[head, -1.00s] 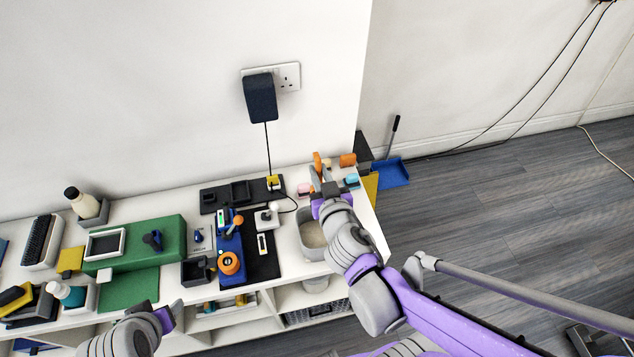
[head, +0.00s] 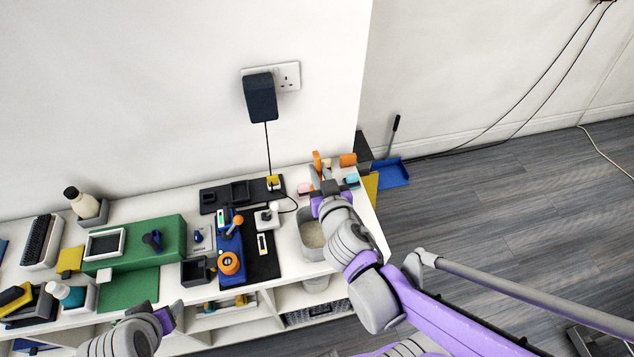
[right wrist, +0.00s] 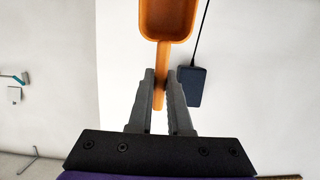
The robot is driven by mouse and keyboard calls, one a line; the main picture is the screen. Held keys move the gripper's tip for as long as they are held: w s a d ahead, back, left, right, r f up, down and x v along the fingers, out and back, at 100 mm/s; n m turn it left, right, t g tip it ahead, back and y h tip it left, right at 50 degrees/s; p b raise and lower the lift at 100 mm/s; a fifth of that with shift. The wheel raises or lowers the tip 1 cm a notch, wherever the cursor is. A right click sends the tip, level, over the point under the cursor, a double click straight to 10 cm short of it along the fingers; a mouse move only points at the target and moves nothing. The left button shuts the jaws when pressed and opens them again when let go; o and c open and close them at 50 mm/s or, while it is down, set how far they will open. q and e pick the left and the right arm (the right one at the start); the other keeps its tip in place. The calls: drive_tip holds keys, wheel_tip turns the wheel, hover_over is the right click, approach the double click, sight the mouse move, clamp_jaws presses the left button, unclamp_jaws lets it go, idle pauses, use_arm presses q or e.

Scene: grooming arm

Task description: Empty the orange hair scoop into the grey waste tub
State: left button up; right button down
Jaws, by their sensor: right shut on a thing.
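The orange hair scoop (right wrist: 167,18) shows in the right wrist view, its handle between the fingers of my right gripper (right wrist: 160,84), which is shut on it. The visible part of its bowl looks empty from this side; any hair in it cannot be made out. In the head view the scoop (head: 317,160) stands up just beyond my right gripper (head: 322,180), at the right end of the white worktop. The grey waste tub (head: 312,235) is on the worktop in front, partly hidden by my right wrist. My left gripper (head: 167,318) is at the front edge; its fingers are unclear.
An orange block (head: 347,160), a pink item (head: 305,188) and a light-blue item (head: 352,180) are close around the right gripper. A black mat (head: 266,262), a blue holder (head: 229,247) and a green block (head: 170,232) fill the worktop to the left.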

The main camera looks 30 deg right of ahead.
drive_tip(key=shift+w+d+f+g+b, duration=0.25)
drive_tip(key=shift+w+f+g+b, duration=0.2)
drive_tip(key=shift+w+g+b, duration=0.3)
drive_tip(key=shift+w+g+y, duration=0.15)
drive_tip(key=shift+g+y, duration=0.15)
drive_tip(key=shift+g, duration=0.15)
drive_tip(key=shift+w+d+g, duration=0.1)
drive_tip(key=shift+w+g, duration=0.25)
drive_tip(key=shift+g, duration=0.05)
drive_tip(key=shift+w+d+g, duration=0.1)
drive_tip(key=shift+w+g, duration=0.3)
drive_tip(key=shift+w, duration=0.05)
drive_tip(key=shift+w+f, duration=0.2)
drive_tip(key=shift+w, duration=0.1)
use_arm(q)
drive_tip(key=f, duration=0.1)
drive_tip(key=s+f, duration=0.1)
drive_tip(key=f, duration=0.1)
drive_tip(key=shift+s+f, duration=0.1)
drive_tip(key=shift+s, duration=0.05)
use_arm(e)
drive_tip(key=shift+y, duration=0.3)
use_arm(q)
drive_tip(key=shift+s, duration=0.1)
use_arm(e)
drive_tip(key=shift+s, duration=0.1)
